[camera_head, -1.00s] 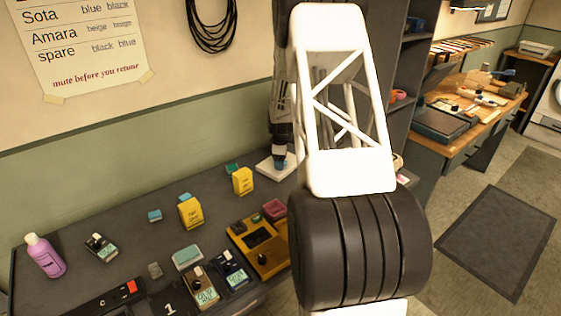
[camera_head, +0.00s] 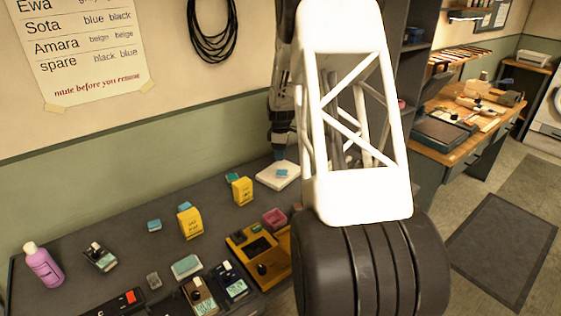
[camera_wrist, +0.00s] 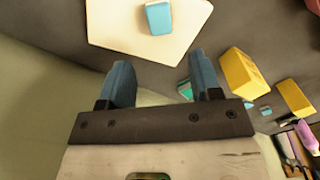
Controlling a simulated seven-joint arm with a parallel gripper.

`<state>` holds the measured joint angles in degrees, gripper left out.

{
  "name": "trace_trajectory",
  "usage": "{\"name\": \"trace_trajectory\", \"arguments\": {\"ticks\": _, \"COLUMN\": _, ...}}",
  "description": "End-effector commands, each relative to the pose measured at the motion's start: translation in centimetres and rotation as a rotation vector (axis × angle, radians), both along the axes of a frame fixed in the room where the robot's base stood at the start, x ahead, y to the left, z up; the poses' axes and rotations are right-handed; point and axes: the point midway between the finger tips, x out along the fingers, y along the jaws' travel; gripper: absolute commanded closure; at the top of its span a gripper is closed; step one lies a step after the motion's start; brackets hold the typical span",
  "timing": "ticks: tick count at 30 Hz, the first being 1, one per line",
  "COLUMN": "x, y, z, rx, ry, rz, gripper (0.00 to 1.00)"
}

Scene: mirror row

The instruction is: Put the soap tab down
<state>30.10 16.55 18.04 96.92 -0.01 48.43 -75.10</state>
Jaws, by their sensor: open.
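A blue soap tab (camera_head: 282,173) with a pale edge lies flat on a white square board (camera_head: 266,180) at the back of the dark bench. In the wrist view the soap tab (camera_wrist: 158,18) rests on the board (camera_wrist: 120,30), beyond my fingertips. My gripper (camera_head: 279,150) is above the board, clear of the tab. In the wrist view my gripper (camera_wrist: 163,72) has its two blue fingers spread wide with nothing between them.
Two yellow boxes (camera_head: 242,190) (camera_head: 190,223) stand left of the board. Small blue tabs (camera_head: 154,225) (camera_head: 184,207) and a green one (camera_head: 232,177) lie nearby. A yellow device (camera_head: 262,262), handheld devices and a purple bottle (camera_head: 43,264) are nearer the front and left.

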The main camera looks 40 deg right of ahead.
Motion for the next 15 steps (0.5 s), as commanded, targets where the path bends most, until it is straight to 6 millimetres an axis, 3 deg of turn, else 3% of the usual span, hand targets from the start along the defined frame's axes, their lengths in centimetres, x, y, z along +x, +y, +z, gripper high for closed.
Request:
{"name": "trace_trajectory", "arguments": {"ticks": 6, "x": 0.0, "y": 0.0, "z": 2.5, "rx": 0.000, "ry": 0.000, "rz": 0.000, "gripper": 0.42}}
{"name": "trace_trajectory", "arguments": {"ticks": 15, "x": 0.0, "y": 0.0, "z": 3.3, "rx": 0.001, "ry": 0.001, "rz": 0.000, "gripper": 0.42}}
